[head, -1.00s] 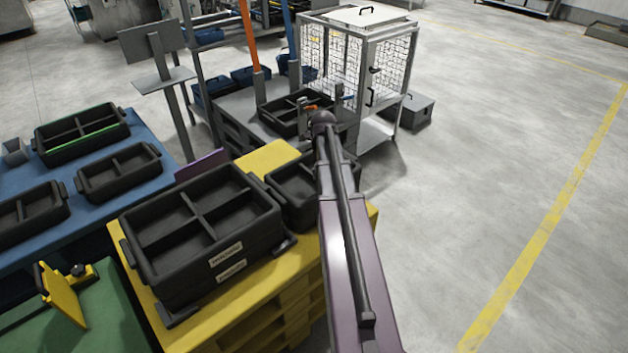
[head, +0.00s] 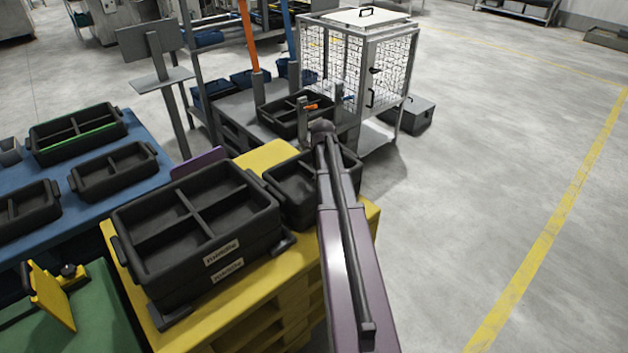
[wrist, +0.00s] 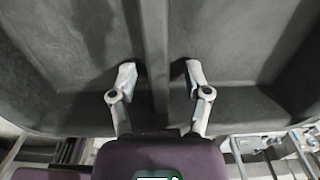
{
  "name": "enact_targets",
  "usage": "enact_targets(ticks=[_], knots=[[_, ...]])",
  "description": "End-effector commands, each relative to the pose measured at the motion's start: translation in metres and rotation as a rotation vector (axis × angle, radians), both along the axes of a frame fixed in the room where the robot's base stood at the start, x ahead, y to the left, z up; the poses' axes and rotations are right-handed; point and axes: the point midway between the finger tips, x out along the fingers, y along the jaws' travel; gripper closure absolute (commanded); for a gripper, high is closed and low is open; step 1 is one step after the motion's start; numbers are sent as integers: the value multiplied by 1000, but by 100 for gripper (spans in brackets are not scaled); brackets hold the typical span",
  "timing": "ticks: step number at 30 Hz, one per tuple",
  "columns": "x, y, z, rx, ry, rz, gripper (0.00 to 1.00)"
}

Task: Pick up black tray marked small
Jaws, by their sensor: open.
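In the wrist view my gripper (wrist: 160,70) is open, with one pale finger on each side of a dark divider wall (wrist: 155,40) inside a black tray. The fingers stand apart from the divider. In the head view a black divided tray (head: 287,190) sits on the yellow pallet-like stand, partly hidden behind my arm; I see no label on it. Two larger black trays (head: 225,262) are stacked to its left, with pale labels too blurred to read. My gripper is not clearly visible in the head view, so I cannot tell which tray it is over.
A blue table (head: 125,195) with several black trays stands at the left. Another black tray (head: 268,117) lies on a grey bench behind, beside a mesh cage (head: 393,75). A yellow clamp-like part (head: 48,298) sits on a green surface. The floor at the right is clear.

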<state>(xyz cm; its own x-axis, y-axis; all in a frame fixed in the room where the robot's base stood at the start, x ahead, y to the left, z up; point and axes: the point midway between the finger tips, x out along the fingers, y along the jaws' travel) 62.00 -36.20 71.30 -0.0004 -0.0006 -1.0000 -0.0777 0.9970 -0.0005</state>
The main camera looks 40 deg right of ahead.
Motion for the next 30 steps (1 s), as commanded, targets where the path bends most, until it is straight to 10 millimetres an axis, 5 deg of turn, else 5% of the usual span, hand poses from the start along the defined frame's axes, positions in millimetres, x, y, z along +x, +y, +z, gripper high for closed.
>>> enact_targets(ticks=[15,16,22,30], knots=[[0,0,0,0,0,0,37],[0,0,0,0,0,0,40],[0,0,0,0,0,1,100],[0,0,0,0,0,1,100]])
